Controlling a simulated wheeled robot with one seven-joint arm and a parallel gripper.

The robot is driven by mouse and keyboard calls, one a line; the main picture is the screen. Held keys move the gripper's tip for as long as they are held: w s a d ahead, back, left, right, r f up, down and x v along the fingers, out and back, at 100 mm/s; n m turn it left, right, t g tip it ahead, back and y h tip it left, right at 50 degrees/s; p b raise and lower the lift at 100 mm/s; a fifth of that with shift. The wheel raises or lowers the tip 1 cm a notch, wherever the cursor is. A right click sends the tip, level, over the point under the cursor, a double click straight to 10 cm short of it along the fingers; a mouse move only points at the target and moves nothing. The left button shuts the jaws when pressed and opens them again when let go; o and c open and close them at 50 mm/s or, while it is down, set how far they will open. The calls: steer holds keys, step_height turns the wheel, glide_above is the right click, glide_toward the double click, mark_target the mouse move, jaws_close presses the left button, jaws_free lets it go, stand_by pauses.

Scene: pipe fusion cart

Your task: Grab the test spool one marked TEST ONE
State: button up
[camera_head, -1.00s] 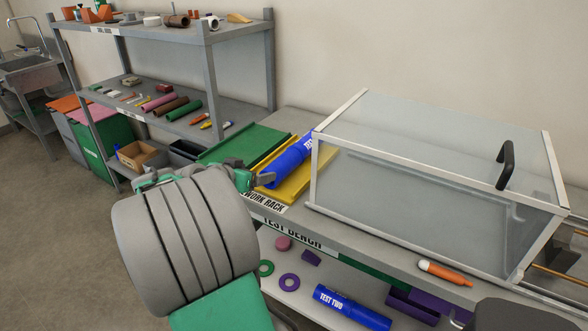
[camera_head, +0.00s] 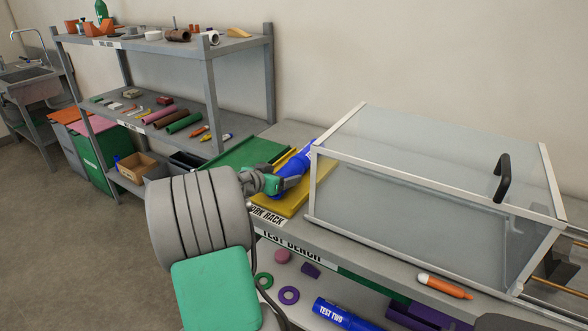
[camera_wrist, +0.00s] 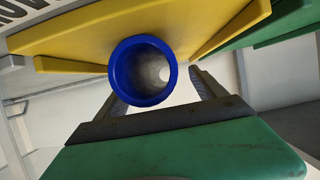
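A blue spool (camera_head: 294,171) lies on the yellow work rack (camera_head: 318,181) on the test bench. Its white marking is too small and hidden to read now. My gripper (camera_head: 283,180) is at the spool's near end and covers part of it. In the wrist view the spool's open round end (camera_wrist: 122,72) faces the camera, in front of the left finger. A gap shows between the spool and the right finger. The fingers of my gripper (camera_wrist: 160,92) are apart, and I see no grip on the spool. A second blue spool marked TEST TWO (camera_head: 345,318) lies on the lower shelf.
A clear box with a white frame (camera_head: 338,137) and black handle stands right of the rack. A green tray (camera_head: 240,152) adjoins it on the left. An orange marker-like object (camera_head: 446,286) lies on the bench's front edge. A grey shelf unit (camera_head: 212,100) stands behind left.

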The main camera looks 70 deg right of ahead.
jaws_close()
stand_by(0.7)
steer(key=shift+r, duration=0.1)
